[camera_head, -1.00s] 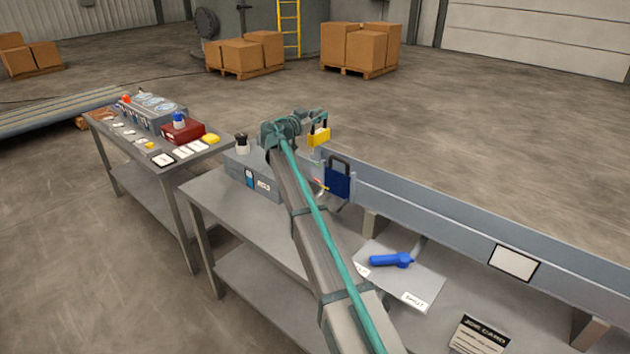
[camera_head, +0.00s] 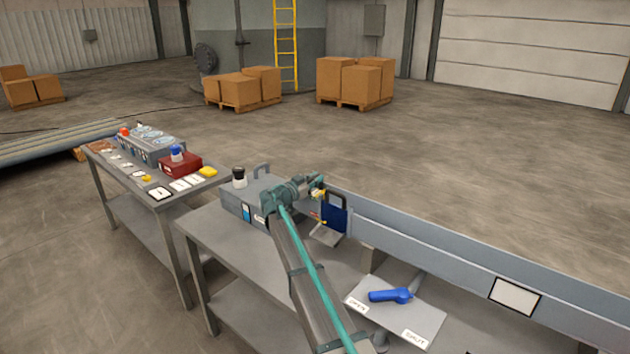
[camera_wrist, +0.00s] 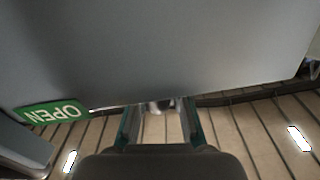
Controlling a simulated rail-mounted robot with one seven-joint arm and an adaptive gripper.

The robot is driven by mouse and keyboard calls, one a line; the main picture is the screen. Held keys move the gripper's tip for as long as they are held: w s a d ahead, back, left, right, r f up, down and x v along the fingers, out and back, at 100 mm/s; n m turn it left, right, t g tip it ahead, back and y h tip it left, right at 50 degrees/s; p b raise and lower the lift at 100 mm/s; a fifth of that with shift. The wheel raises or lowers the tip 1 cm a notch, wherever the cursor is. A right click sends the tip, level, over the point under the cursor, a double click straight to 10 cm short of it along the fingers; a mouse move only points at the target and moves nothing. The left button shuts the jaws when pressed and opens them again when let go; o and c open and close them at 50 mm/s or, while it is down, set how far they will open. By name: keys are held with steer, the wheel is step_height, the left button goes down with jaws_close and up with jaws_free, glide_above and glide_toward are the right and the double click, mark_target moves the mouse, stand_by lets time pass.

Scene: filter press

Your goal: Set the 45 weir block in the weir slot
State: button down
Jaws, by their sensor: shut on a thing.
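My gripper (camera_head: 312,188) is at the left end of the long grey trough (camera_head: 430,245), low beside the blue plate. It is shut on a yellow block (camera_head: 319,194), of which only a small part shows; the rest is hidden. I cannot read a number on the block, nor tell whether it is in a slot. In the wrist view my gripper's two fingers (camera_wrist: 160,108) reach up to the edge of a broad grey surface (camera_wrist: 170,50), with a small grey part between them. The slot itself is not clearly visible.
A blue plate with a dark handle (camera_head: 335,215) stands at the trough's end, close to my gripper. A grey box (camera_head: 240,205) with a black-capped bottle is on the left. A blue lever (camera_head: 390,296) lies over a plate in front. A green OPEN label (camera_wrist: 57,113) shows.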

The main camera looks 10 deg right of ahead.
steer(key=shift+f, duration=0.45)
steer(key=shift+f+b, duration=0.2)
steer(key=shift+b, duration=0.1)
steer(key=c, duration=1.1)
jaws_free()
steer(key=shift+r, duration=0.1)
steer(key=shift+c, duration=0.2)
steer(key=shift+r+p, duration=0.15)
steer(key=shift+p, duration=0.2)
steer(key=b+v, duration=0.3)
steer(key=v, duration=0.9)
